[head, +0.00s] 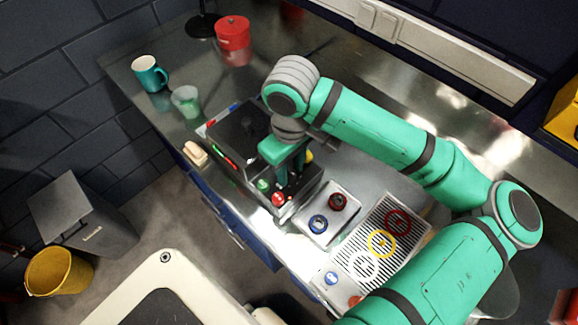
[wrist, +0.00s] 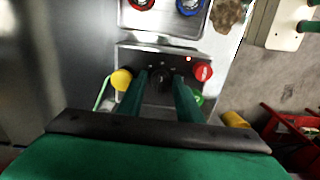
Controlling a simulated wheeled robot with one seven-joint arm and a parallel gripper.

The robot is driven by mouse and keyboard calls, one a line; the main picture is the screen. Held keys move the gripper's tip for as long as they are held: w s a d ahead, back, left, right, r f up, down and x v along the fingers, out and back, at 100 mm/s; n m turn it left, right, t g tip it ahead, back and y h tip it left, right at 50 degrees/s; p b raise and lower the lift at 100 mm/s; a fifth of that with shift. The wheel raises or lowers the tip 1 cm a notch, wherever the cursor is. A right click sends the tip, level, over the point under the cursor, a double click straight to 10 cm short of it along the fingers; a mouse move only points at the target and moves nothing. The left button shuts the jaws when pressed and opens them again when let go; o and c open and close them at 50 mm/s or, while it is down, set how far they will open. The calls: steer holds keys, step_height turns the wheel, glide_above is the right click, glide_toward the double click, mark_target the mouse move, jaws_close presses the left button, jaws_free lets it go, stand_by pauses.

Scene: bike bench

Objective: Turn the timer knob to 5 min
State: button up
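The machine (head: 236,134) stands on the metal bench, with a small control panel (wrist: 127,62) at its end. In the wrist view, a dark knob (wrist: 160,84), which looks like the timer knob, sits mid-panel. A yellow knob (wrist: 121,79) is to its left, a red knob (wrist: 202,72) to its right, and a green knob (wrist: 199,98) is partly hidden. My gripper (wrist: 160,78) points down at the panel, its green fingers apart on either side of the dark knob. I cannot tell whether they touch it. In the head view my gripper hides this knob, and its setting is not readable.
A metal plate with a red knob (head: 338,201) and a blue knob (head: 318,224) lies beside the machine. Beyond it is a slotted tray (head: 350,246) with coloured rings. A teal mug (head: 148,73), a clear cup (head: 186,101) and a red canister (head: 233,40) stand at the back left.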

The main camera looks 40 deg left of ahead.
mark_target(290, 170)
steer(key=shift+c, duration=0.5)
steer(key=c, duration=0.7)
steer(key=shift+o, duration=0.2)
steer(key=shift+a+n, duration=0.1)
steer(key=shift+n, duration=0.5)
steer(key=o, duration=0.8)
steer(key=shift+w, duration=0.1)
steer(key=shift+c, duration=0.2)
steer(key=shift+a+r, duration=0.1)
steer(key=shift+r, duration=0.15)
step_height(290, 170, up, 10)
steer(key=shift+r, duration=0.2)
